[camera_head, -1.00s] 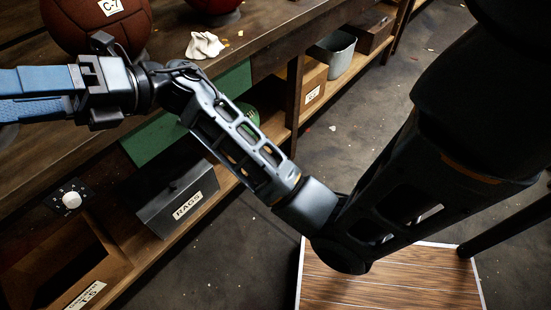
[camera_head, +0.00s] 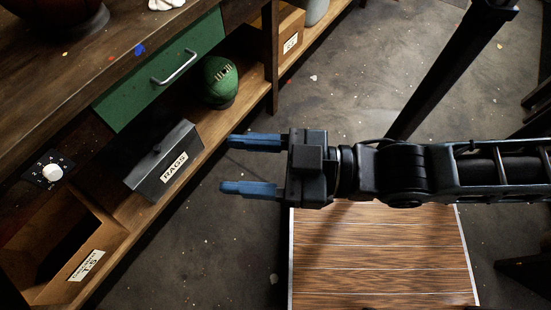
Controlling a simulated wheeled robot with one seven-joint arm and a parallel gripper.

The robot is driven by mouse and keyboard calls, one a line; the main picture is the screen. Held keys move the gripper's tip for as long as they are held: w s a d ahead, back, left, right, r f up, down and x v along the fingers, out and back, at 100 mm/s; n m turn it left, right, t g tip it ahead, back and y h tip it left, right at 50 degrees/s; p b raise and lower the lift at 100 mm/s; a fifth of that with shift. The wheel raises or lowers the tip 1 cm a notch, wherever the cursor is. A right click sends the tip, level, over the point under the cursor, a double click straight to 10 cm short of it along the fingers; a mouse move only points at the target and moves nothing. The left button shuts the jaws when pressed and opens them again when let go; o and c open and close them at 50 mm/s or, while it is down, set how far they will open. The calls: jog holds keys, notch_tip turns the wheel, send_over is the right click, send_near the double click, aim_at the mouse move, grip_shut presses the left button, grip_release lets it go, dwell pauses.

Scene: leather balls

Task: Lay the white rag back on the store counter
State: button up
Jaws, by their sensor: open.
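The white rag (camera_head: 166,4) lies crumpled on the wooden store counter (camera_head: 130,40), cut by the top edge of the head view. My gripper (camera_head: 250,164) is open, with its two blue fingers pointing left and nothing between them. It is in front of the lower shelf, to the right of the RAGS box and well apart from the rag and the counter top.
A dark lidded box labelled RAGS (camera_head: 166,160) and a green ball (camera_head: 220,80) stand on the lower shelf (camera_head: 215,138). A green drawer (camera_head: 150,85) with a metal handle is shut under the counter. A brown ball (camera_head: 60,15) sits on the counter. A wood-planked platform (camera_head: 380,260) lies below my arm.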

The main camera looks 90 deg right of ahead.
jog(key=s+g, duration=0.1)
jog(key=s+f+g, duration=0.1)
jog(key=s, duration=0.1)
jog(key=s+d+f+y, duration=0.1)
jog(key=shift+s+m+g, duration=0.3)
jog(key=shift+s+g, duration=0.1)
dwell(1.1)
